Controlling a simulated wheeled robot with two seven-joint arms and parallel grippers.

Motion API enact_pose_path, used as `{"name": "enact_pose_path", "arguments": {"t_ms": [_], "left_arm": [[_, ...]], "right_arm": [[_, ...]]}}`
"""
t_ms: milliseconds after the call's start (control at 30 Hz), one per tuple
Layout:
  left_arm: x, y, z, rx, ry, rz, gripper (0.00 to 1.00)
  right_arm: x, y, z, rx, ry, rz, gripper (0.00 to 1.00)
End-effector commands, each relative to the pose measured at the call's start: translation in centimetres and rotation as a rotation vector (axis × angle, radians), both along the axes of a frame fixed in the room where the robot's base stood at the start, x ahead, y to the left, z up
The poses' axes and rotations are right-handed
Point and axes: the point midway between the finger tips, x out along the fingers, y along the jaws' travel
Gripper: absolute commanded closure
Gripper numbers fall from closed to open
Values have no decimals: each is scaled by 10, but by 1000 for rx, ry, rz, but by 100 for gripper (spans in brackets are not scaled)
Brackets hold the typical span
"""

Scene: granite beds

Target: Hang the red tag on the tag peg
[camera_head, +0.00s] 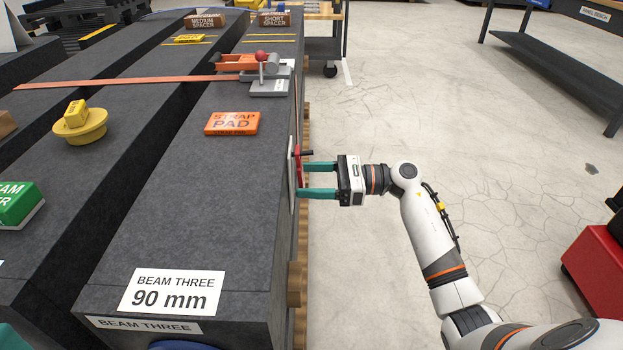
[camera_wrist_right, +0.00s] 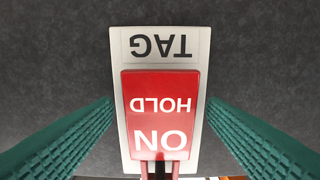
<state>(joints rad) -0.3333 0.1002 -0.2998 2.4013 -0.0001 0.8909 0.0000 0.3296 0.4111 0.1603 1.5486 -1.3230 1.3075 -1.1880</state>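The red tag (camera_head: 298,168) is upright against the side face of beam three. In the right wrist view the tag (camera_wrist_right: 160,110) reads "ON HOLD" upside down and lies over a white plate (camera_wrist_right: 160,45) marked "TAG". A dark peg (camera_head: 308,153) sticks out from the beam side at the tag's top. The tag's narrow neck meets the peg there and appears to hang on it; the exact contact is hard to see. My right gripper (camera_head: 320,179) is open, its teal fingers apart on either side of the tag with gaps. My left gripper is not recognisable in view.
An orange strap pad (camera_head: 232,123) and a ratchet (camera_head: 265,75) with an orange strap lie on beam three. A label (camera_head: 172,292) reads "90 mm". Wooden supports show below the beam. Open floor (camera_head: 400,110) lies right of the beam; a red box (camera_head: 597,268) stands at the far right.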

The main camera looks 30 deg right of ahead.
Motion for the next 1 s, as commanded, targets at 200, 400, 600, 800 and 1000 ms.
{"name": "enact_pose_path", "arguments": {"t_ms": [200, 400, 600, 800, 1000], "left_arm": [[0, 0, 0, -1, 0, 0, 64], [-1, 0, 3, -2, -1, 0, 64], [-2, 1, 7, -5, 12, 1, 64], [-2, 1, 11, -4, 16, 0, 64], [-2, 0, 14, -4, 15, 1, 64]], "right_arm": [[0, 0, 0, 0, 0, 0, 30], [-4, -8, 0, 0, 1, -1, 30], [-20, -43, 1, -4, 4, -3, 30], [-38, -81, 0, -3, 4, -2, 30], [-50, -103, 0, 0, 1, -1, 30]]}}
